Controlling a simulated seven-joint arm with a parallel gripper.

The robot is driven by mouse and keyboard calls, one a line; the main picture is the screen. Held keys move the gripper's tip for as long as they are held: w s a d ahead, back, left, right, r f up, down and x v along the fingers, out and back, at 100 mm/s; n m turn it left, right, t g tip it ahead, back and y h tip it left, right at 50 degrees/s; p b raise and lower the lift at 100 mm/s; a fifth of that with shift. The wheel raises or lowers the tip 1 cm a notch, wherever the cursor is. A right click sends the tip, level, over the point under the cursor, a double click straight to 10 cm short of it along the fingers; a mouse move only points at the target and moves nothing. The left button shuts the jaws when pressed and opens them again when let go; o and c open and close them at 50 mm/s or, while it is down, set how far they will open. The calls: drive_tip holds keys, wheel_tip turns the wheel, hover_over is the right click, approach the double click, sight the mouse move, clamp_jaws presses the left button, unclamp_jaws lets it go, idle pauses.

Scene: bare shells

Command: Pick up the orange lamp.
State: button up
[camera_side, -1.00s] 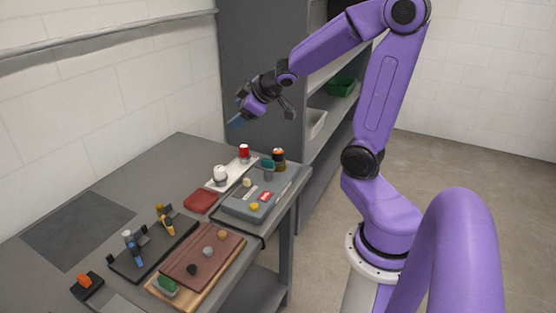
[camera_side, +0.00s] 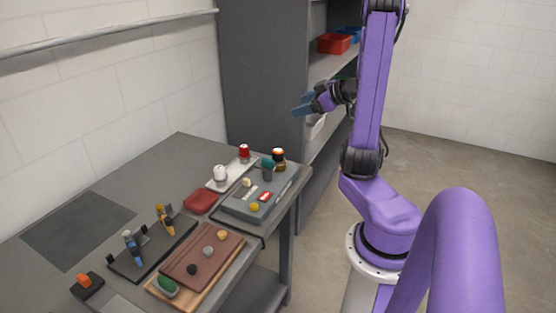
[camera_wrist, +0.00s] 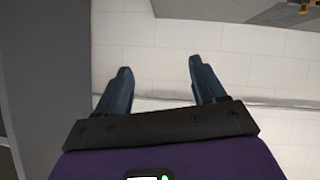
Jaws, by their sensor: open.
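My gripper (camera_side: 301,105) is raised in front of the grey shelving, above and to the right of the table's far end. In the wrist view its two blue fingers (camera_wrist: 160,68) are spread with nothing between them. A small dark, round object with an orange-and-white band (camera_side: 278,159) stands upright at the table's far right corner. A small orange piece on a black base (camera_side: 87,284) sits at the near left. I cannot tell for certain which of these is the orange lamp. My gripper touches neither.
The grey table (camera_side: 145,163) holds a grey case (camera_side: 232,207), a red pouch (camera_side: 200,201), a brown board (camera_side: 188,264) and a tool rack (camera_side: 140,262). A red bin (camera_side: 334,43) sits on the shelving (camera_side: 262,60). The table's left far area is clear.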

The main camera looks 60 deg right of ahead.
drive_tip(key=s+a+m+t+y, duration=0.1)
drive_tip(key=s+m, duration=0.1)
drive_tip(key=s, duration=0.5)
approach(278, 158)
drive_tip(key=s+d+r, duration=0.2)
drive_tip(key=s, duration=0.2)
drive_tip(key=x, duration=1.1)
drive_tip(key=shift+w+d, duration=0.15)
drive_tip(key=shift+w, duration=0.25)
drive_tip(key=shift+a+x, duration=0.2)
drive_tip(key=shift+x, duration=1.15)
drive_tip(key=shift+a+x, duration=0.2)
drive_tip(key=shift+x, duration=1.1)
drive_tip(key=shift+f, duration=0.1)
drive_tip(key=c, duration=1.1)
